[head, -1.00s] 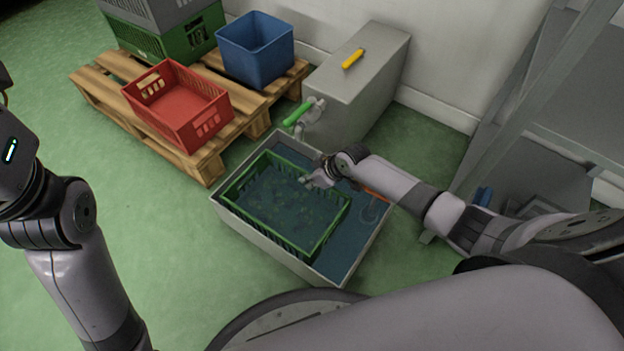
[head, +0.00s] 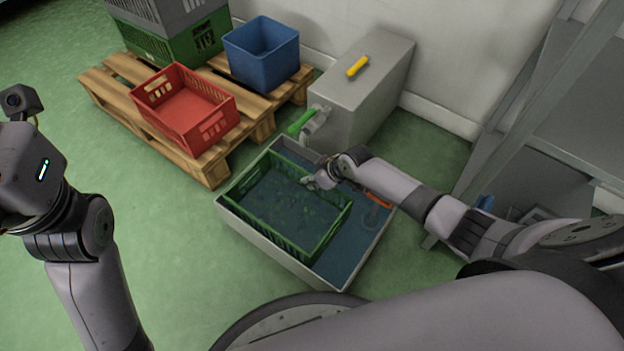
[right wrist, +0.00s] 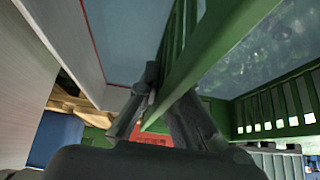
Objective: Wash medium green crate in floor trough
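The medium green crate (head: 330,230) sits in the water of the grey floor trough (head: 262,246), to the left of its middle. Small dark and green specks show in the water inside it. My right gripper (head: 312,184) is at the crate's right far side. In the right wrist view its fingers (right wrist: 163,104) straddle the green rim (right wrist: 215,50) and appear closed on it; contact is partly hidden. My left wrist shows at the left edge of the head view, with its fingers out of frame.
A tap with a green handle (head: 301,122) juts from a grey block (head: 350,95) beside the trough, with a yellow item (head: 358,66) on top. A pallet (head: 205,168) bears red (head: 180,115), blue (head: 262,62) and stacked crates. Green floor is clear at left.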

